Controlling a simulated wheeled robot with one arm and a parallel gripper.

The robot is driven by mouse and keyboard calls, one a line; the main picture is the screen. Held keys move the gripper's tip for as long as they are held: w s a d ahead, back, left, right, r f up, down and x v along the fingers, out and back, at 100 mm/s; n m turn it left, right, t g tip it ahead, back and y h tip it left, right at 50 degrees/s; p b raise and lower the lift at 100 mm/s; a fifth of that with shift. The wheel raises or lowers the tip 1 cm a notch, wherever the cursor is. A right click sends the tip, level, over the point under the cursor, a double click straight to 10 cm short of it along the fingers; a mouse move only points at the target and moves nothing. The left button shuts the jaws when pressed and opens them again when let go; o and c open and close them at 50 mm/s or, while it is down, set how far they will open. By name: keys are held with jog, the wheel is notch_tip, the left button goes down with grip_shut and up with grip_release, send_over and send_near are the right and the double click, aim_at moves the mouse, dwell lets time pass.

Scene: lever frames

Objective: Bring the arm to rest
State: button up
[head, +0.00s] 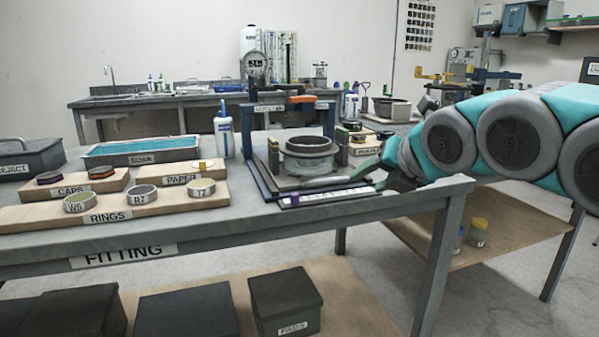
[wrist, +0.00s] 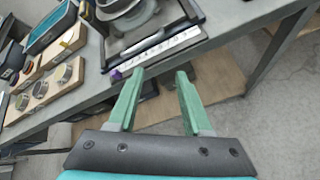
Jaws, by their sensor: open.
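My arm (head: 500,135), teal and grey, reaches in from the right edge of the head view toward the right end of the workbench. My gripper (wrist: 159,75) is open in the wrist view, its two green fingers apart with nothing between them. The fingers point toward the bench edge and the lettered strip. In the head view the gripper end is small and partly hidden by the arm, close to the fixture with the grey ring (head: 309,147).
The fitting bench (head: 330,213) carries a board of rings (head: 142,197), a caps block (head: 69,189), a soak tray (head: 140,150) and a white bottle (head: 224,135). A lower shelf holds dark boxes (head: 285,299). Bare floor (wrist: 285,120) shows to the right.

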jog(key=s+d+f+m+g+h, duration=0.2)
jog(key=s+f+m+g, duration=1)
jog(key=s+f+m, duration=1.8)
jog(key=s+m+h, duration=0.1)
jog(key=s+m, duration=0.1)
jog(key=m, duration=0.1)
jog(key=shift+d+f+h, duration=0.15)
jog(key=shift+f+h, duration=0.15)
jog(key=shift+f, duration=0.05)
